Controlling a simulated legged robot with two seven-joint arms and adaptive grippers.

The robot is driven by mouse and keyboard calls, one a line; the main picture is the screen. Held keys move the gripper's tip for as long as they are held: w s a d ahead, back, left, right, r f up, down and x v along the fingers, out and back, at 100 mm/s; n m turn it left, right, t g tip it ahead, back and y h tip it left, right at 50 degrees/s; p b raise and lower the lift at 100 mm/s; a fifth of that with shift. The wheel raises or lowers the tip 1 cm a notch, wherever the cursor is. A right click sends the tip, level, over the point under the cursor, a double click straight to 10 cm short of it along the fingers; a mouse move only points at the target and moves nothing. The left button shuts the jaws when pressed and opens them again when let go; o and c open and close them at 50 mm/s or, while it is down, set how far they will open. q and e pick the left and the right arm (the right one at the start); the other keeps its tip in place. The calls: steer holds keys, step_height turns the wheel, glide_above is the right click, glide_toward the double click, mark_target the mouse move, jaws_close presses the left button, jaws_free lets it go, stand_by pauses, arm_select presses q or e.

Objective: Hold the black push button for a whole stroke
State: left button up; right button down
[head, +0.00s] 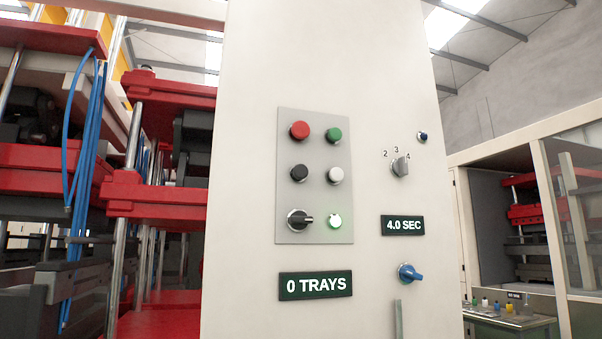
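The black push button (299,174) sits at the left of the middle row on a grey control plate (315,255) fixed to a pale cabinet face. A red button (300,131) is above it, a green button (334,135) is up and right, and a white button (335,175) is beside it on the right. Nothing touches the black button. Neither of my grippers shows in the head view.
A display (315,285) reads "0 TRAYS"; another (403,225) reads "4.0 SEC". A grey dial (400,167) and a blue knob (410,273) are on the right. Red press platens (155,200) and blue hoses (85,150) stand left. The space before the plate looks clear.

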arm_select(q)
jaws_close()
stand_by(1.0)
